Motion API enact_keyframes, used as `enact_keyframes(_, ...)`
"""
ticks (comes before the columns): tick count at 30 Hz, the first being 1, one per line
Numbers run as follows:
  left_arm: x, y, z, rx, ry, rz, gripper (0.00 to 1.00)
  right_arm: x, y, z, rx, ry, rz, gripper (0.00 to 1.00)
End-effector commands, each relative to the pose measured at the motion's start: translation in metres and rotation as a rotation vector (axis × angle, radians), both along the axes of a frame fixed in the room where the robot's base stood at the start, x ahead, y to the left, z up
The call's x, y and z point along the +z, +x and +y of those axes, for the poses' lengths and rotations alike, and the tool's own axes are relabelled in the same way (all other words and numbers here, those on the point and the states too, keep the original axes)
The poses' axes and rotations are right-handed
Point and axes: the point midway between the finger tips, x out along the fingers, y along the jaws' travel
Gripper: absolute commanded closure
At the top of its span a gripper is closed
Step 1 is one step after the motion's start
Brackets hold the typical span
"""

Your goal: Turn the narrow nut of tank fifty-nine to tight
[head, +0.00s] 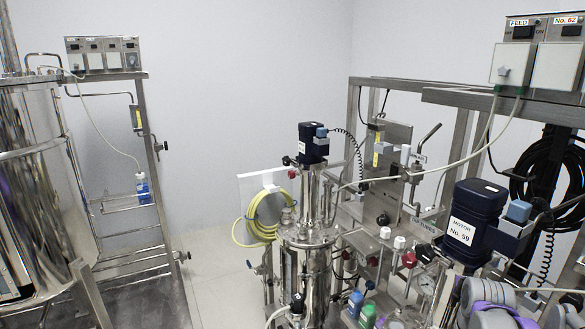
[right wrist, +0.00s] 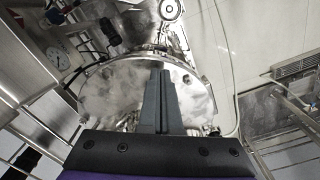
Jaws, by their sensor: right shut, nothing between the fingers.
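The dark blue motor (head: 474,212) labelled "MOTOR No. 59" stands at the right of the head view. Its tank body below is mostly hidden by frame parts and my own arm. In the right wrist view a round polished steel lid (right wrist: 100,98) lies beyond my right gripper (right wrist: 160,72). The gripper is shut and empty, its fingers overlapping the middle of the lid; I cannot tell whether they touch it. Small fittings show on the lid, but I cannot make out which is the narrow nut. My left gripper is not in view.
A slim steel vessel (head: 312,232) with a dark motor stands at centre. A large steel tank (head: 35,175) stands at left. A control box marked No. 62 (head: 556,55) hangs at upper right. A pressure gauge (right wrist: 58,58) is left of the lid. Floor between left and centre is clear.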

Motion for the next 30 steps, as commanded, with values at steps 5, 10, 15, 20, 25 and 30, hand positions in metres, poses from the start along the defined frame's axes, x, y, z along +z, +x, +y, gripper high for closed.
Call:
enact_keyframes(5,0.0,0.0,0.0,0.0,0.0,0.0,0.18,0.0,0.002,0.0,0.0,0.0,0.0,1.0)
enact_keyframes(10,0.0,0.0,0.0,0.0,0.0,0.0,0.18,0.0,0.005,0.001,0.0,0.0,0.0,1.0)
enact_keyframes(15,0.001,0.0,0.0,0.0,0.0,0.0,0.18,0.0,0.004,0.001,0.0,0.0,-0.001,1.0)
enact_keyframes(20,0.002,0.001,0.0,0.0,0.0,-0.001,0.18,0.001,0.004,0.003,0.0,0.0,-0.002,1.0)
enact_keyframes(25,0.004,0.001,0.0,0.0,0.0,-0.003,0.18,0.001,0.005,0.007,0.001,0.001,-0.002,1.0)
enact_keyframes(30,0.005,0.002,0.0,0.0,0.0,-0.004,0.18,0.001,0.005,0.01,0.002,0.001,-0.002,1.0)
